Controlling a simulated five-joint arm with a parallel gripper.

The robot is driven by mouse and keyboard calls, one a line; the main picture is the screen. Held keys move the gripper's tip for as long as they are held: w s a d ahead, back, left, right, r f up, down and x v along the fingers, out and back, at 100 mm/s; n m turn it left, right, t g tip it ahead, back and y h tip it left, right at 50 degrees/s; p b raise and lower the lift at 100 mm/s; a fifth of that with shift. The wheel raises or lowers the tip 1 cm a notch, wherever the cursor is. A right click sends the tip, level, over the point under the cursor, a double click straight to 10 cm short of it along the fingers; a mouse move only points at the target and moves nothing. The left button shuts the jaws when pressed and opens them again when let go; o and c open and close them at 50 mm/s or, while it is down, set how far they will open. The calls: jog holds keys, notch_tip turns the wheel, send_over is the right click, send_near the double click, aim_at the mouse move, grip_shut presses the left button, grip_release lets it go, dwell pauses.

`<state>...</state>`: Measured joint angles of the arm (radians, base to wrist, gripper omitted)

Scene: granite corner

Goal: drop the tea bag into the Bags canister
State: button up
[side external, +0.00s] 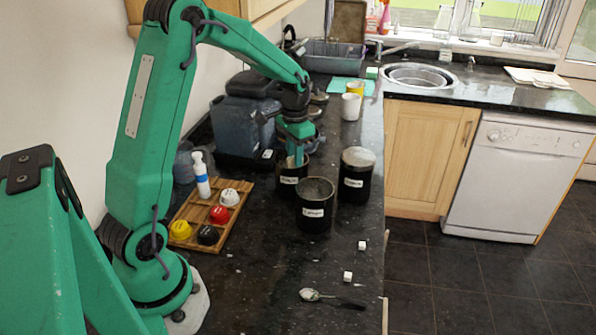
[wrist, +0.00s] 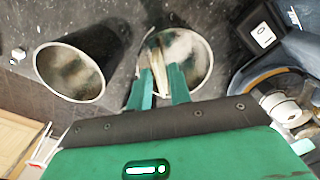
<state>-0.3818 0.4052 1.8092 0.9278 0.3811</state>
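My gripper (side external: 294,150) points down over the mouth of the back-left dark canister (side external: 288,186). In the wrist view, my gripper (wrist: 162,78) has its two green fingers on either side of a thin pale tea bag (wrist: 157,62), which appears held between them. The bag is over the open mouth of that canister (wrist: 190,58); how deep it hangs I cannot tell. Two more dark canisters stand close by: one in front (side external: 314,212) and one to the right (side external: 357,182). All three have white labels too small to read surely.
A wooden tray (side external: 197,212) with coloured capped pots and a white bottle (side external: 201,175) is left of the canisters. A dark coffee machine (side external: 245,115) stands behind. Two small white cubes (side external: 362,245) (side external: 348,276) and a spoon (side external: 325,297) lie in front. Mugs (side external: 351,106) stand farther back.

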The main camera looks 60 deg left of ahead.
jog(key=shift+o, duration=1.4)
jog(key=shift+r, duration=3.9)
jog(key=s+d+r+t, duration=0.3)
jog(key=s+d+r, duration=0.45)
jog(key=d, duration=0.25)
jog(key=s+d+t, duration=0.1)
jog(key=s+d, duration=0.2)
jog(key=s, duration=0.3)
jog(key=s+d+f+t, duration=0.1)
jog(key=s+d, duration=0.2)
jog(key=s, duration=0.3)
jog(key=shift+d+f+t, duration=0.15)
jog(key=shift+d+t, duration=0.15)
jog(key=shift+d, duration=0.1)
